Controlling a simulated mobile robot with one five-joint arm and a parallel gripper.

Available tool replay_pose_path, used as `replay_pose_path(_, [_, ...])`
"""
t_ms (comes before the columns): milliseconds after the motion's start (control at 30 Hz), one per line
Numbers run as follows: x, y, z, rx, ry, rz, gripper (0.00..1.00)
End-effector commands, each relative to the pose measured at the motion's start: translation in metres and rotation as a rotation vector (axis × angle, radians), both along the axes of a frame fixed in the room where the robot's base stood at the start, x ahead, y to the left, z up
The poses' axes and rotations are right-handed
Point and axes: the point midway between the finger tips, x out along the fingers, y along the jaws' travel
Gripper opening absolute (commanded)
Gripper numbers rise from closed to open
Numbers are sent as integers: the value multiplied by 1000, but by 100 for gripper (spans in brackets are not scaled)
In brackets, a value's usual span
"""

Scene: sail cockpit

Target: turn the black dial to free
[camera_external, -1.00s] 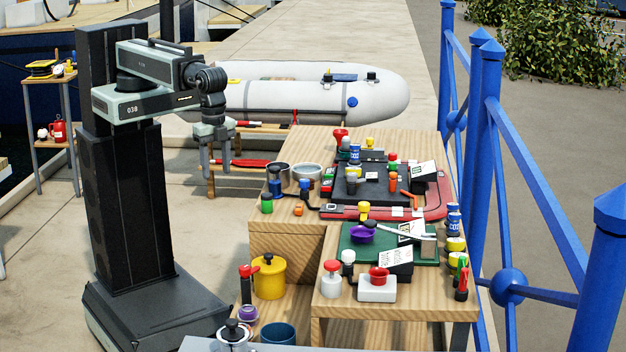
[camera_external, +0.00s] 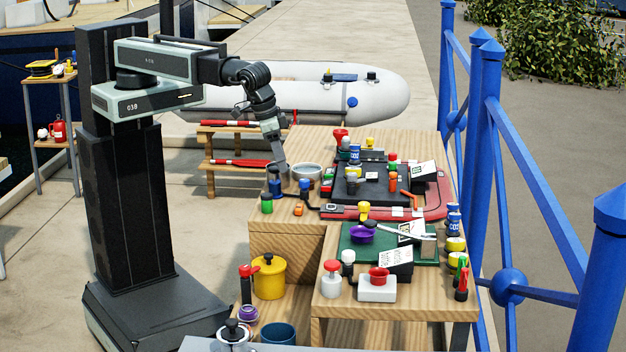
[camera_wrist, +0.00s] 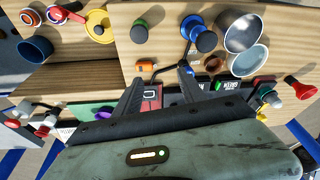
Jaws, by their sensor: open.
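A blue knob (camera_external: 276,188) and a metal bowl (camera_external: 307,172) stand close to my gripper. A green knob (camera_external: 266,204) and orange piece (camera_external: 298,210) are nearer. A green board (camera_external: 350,248), yellow pot (camera_external: 269,278) and blue railing (camera_external: 480,150) lie further off.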

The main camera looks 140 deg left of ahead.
Motion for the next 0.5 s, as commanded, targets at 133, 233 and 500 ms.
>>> replay_pose_path(133, [10, 139, 21, 72, -70, 320, 48])
replay_pose_path(233, [-11, 220, 30, 108, -74, 440, 48])
replay_pose_path(500, [-65, 300, 35, 114, -64, 572, 48])
